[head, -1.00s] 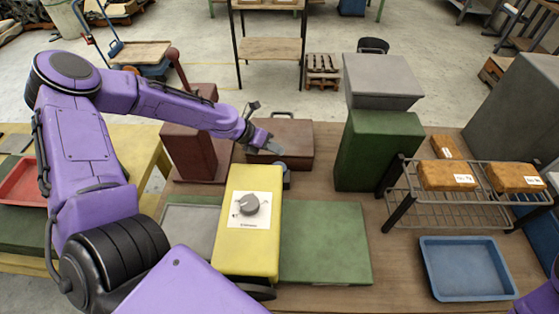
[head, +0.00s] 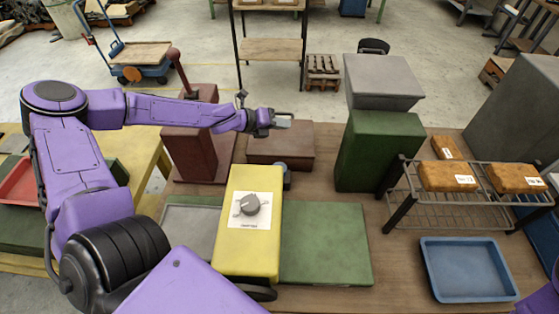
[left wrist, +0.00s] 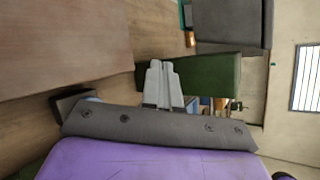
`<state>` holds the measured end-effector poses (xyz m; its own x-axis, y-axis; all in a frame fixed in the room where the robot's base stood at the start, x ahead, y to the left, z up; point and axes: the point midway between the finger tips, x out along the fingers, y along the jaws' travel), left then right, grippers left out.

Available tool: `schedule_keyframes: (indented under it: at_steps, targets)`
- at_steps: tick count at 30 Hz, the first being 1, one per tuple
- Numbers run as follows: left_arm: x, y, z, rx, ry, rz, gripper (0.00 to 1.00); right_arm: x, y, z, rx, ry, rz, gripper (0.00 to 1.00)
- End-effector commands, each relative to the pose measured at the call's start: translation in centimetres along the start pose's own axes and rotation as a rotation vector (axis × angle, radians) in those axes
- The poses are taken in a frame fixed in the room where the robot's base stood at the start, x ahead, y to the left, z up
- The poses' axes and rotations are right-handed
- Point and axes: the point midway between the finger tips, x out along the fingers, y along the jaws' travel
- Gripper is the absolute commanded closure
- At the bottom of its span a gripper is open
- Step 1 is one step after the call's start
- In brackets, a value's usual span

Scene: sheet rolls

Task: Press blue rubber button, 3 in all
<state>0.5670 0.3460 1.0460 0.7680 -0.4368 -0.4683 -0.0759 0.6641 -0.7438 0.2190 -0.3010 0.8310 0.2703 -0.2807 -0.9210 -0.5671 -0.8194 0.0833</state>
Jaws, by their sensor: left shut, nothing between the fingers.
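My left gripper (head: 283,121) is shut and empty. It hangs in the air over the reddish-brown box, behind the yellow box. Its closed fingers (left wrist: 163,85) also show in the left wrist view. A small dark rounded object with a bluish top (head: 285,172) stands just behind the yellow box's right edge and below my gripper in the picture. It may be the blue rubber button, but it is partly hidden. In the left wrist view a dark thing with a bluish edge (left wrist: 91,98) peeks out behind my gripper body. My right gripper is out of view.
A yellow box (head: 245,245) with a grey dial (head: 250,204) stands at the front middle, beside a green panel (head: 325,240). The reddish-brown box (head: 290,145) lies behind. A green block (head: 378,150), a wire rack (head: 455,205) and a blue tray (head: 467,268) stand right.

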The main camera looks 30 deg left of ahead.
Motion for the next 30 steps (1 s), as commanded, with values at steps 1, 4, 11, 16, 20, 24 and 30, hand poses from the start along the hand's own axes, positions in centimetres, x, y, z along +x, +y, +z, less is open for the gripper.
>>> schedule_keyframes:
  at_steps: [1,4,11,16,20,24,30]
  targets:
    - [-0.2,0.3,0.9,-0.033,-0.041,0.023,1.0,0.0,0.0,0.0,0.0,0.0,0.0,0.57]
    - [-0.6,1.2,1.8,-0.063,-0.071,0.09,1.0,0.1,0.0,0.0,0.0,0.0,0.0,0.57]
    - [-1.5,1.9,-0.2,-0.022,0.072,0.181,1.0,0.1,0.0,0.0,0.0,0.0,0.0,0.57]
    - [-2.0,0.9,-3.1,0.114,0.254,0.139,1.0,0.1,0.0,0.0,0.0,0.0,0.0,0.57]
    - [-2.4,0.4,-4.7,0.245,0.343,0.091,1.0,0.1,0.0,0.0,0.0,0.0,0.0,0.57]
    - [-2.6,0.5,-5.0,0.364,0.37,0.069,1.0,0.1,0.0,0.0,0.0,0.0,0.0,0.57]
    - [-2.5,0.5,-5.0,0.391,0.37,0.065,1.0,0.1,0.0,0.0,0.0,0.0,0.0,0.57]
